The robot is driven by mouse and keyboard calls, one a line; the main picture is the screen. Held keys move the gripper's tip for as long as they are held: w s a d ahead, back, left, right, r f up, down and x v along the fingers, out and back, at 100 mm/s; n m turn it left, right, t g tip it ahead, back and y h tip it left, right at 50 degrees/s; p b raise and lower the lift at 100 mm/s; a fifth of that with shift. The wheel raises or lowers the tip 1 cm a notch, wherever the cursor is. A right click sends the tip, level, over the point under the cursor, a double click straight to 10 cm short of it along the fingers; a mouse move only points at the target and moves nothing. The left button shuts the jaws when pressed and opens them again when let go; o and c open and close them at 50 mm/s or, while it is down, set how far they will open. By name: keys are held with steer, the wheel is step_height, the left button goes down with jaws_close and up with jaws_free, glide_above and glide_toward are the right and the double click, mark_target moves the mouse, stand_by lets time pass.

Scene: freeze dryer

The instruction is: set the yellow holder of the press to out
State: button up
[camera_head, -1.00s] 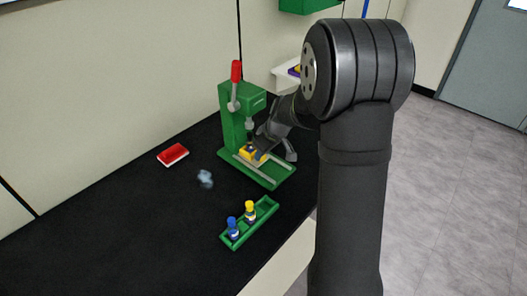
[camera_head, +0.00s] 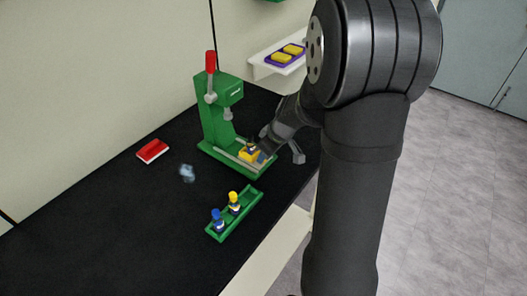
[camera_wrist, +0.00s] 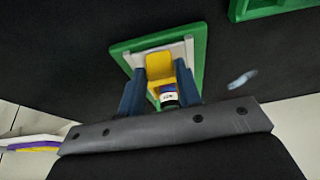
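The green press (camera_head: 215,115) with a red-tipped lever (camera_head: 211,61) stands at the back of the black table. Its yellow holder (camera_head: 249,155) sits on the base rails, toward the front end, clear of the ram (camera_head: 228,114). The holder also shows in the wrist view (camera_wrist: 159,65), with a small labelled vial (camera_wrist: 169,97) in it. My gripper (camera_head: 262,150) reaches down from the right. In the wrist view its blue fingers (camera_wrist: 160,92) lie close on both sides of the holder, shut on it. The fingers partly hide the holder in the head view.
A green rack (camera_head: 236,213) with a blue-topped vial (camera_head: 217,220) and a yellow-topped vial (camera_head: 234,202) stands in front. A red-and-white block (camera_head: 152,151) and a small pale blue object (camera_head: 187,173) lie left of the press. A white shelf (camera_head: 262,66) holds a purple tray with yellow pieces.

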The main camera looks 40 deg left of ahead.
steer(key=o, duration=0.4)
steer(key=shift+d, duration=0.2)
steer(key=shift+c, duration=0.2)
steer(key=shift+a, duration=0.1)
steer(key=shift+r, duration=0.1)
steer(key=v, duration=1.7)
steer(key=x, duration=1.5)
steer(key=shift+f, duration=0.3)
steer(key=shift+x, duration=0.85)
steer(key=shift+a, duration=0.2)
